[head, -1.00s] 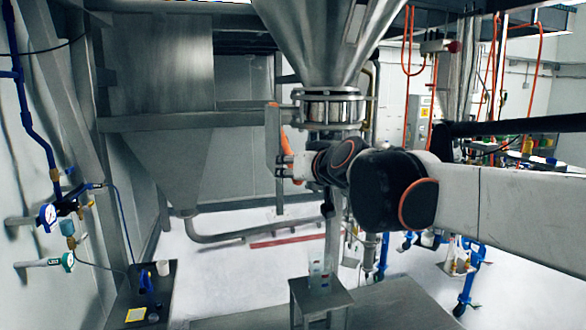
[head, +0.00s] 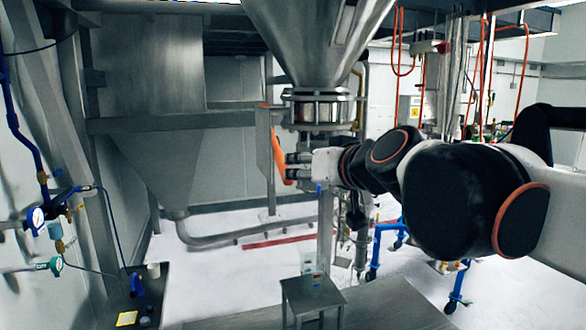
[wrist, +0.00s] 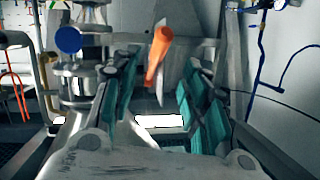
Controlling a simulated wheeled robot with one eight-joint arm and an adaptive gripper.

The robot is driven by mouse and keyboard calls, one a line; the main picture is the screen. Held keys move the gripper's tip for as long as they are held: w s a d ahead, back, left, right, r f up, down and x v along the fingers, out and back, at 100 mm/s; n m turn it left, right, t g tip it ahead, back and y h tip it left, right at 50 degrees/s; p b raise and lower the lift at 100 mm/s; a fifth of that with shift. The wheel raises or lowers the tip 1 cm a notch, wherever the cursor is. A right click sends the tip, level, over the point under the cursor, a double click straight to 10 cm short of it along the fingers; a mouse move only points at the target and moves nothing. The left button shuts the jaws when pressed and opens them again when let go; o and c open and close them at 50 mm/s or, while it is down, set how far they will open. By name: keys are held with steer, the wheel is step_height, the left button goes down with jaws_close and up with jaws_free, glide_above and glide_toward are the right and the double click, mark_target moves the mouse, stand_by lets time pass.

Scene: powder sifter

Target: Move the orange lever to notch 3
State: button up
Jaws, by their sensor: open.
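The orange lever (head: 279,158) hangs beside the metal collar below the steel hopper in the head view, tilted with its lower end to the right. In the wrist view the orange lever (wrist: 158,52) stands ahead, between the two finger lines. My gripper (head: 291,168) is at the lever's lower part in the head view. In the wrist view my gripper (wrist: 158,92) is open, with teal finger pads on both sides and nothing between them that I can see held. Whether a finger touches the lever I cannot tell. Notch marks are too small to read.
The steel hopper (head: 312,40) and its collar (head: 320,108) are above and beside the lever. A small stand (head: 312,296) with a clear container is below. A dark side table (head: 150,290) is at lower left.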

steer(key=shift+s+d+r, duration=0.1)
steer(key=shift+s+d, duration=0.1)
steer(key=shift+s, duration=0.15)
steer(key=c, duration=0.4)
steer(key=shift+w+a+r+n+g, duration=0.15)
steer(key=shift+w+a+r+n, duration=0.1)
steer(key=shift+w+r+n, duration=0.25)
steer(key=shift+w+a+r+n+g, duration=0.2)
steer(key=shift+r+n, duration=0.1)
steer(key=shift+r, duration=0.3)
jaws_close()
step_height(320, 180, up, 9)
steer(key=n+g, duration=0.6)
steer(key=n, duration=0.5)
glide_above(279, 166)
steer(key=s+d, duration=0.3)
steer(key=s, duration=0.2)
steer(key=s+d+r+n+g+h, duration=0.1)
steer(key=s+d+n+g+h, duration=0.15)
steer(key=n, duration=0.35)
steer(key=x, duration=1.3)
steer(key=shift+w+a, duration=0.1)
steer(key=shift+w, duration=0.35)
